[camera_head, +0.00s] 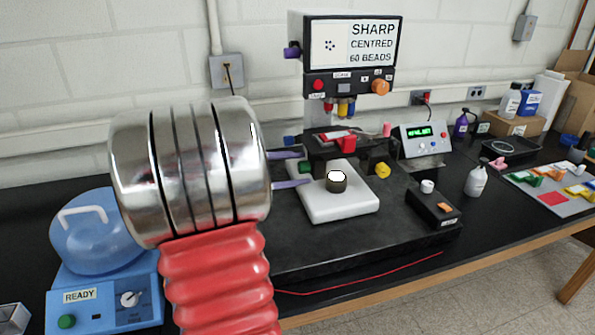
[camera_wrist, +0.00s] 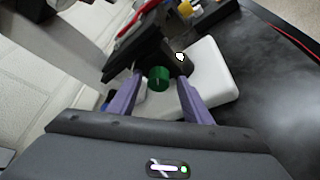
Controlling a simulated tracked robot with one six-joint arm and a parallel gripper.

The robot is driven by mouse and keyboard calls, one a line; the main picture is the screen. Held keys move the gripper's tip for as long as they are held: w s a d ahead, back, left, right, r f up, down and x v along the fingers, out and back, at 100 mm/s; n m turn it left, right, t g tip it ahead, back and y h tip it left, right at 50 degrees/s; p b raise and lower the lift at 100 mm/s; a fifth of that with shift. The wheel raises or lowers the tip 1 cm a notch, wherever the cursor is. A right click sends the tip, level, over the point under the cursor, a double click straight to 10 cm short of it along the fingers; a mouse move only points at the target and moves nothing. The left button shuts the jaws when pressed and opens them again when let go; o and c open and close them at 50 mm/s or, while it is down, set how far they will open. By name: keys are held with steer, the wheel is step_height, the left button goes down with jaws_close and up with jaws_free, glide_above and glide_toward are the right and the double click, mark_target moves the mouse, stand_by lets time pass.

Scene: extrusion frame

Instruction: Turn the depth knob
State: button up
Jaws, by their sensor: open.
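A microscope-like machine has a display (camera_head: 358,44) reading "SHARP CENTRED 60 BEADS". I see no knob legibly marked "depth". A green knob (camera_head: 305,168) is on the left of its stage (camera_head: 340,150); it also shows in the wrist view (camera_wrist: 158,77). A yellow knob (camera_head: 382,170) is on the stage's right, a blue knob (camera_head: 290,140) at its left rear. A purple knob (camera_head: 292,50) and an orange knob (camera_head: 380,87) are higher up. My gripper (camera_head: 304,169) is open, its two purple fingers either side of the green knob, with gaps visible in the wrist view.
A white base (camera_head: 325,206) carries a dark round part (camera_head: 337,183) under the stage. A black box (camera_head: 433,206) and a control box (camera_head: 425,140) stand to the right. A blue centrifuge-like machine (camera_head: 100,235) is at left, a red cable (camera_head: 370,271) in front.

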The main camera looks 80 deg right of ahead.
steer(key=v, duration=1.3)
steer(key=shift+w+a, duration=0.2)
steer(key=w+a+f+t+y, duration=0.2)
steer(key=a+t, duration=0.3)
steer(key=a, duration=1)
steer(key=w+a+f+t+y, duration=0.2)
steer(key=a+t+y, duration=0.3)
steer(key=a, duration=1)
steer(key=w+a+f+t+y, duration=0.2)
steer(key=w+a+t+y, duration=0.2)
steer(key=a, duration=1.1)
steer(key=shift+w+f+n+t, duration=0.2)
steer(key=shift+w+n+t, duration=0.1)
steer(key=shift+t, duration=0.5)
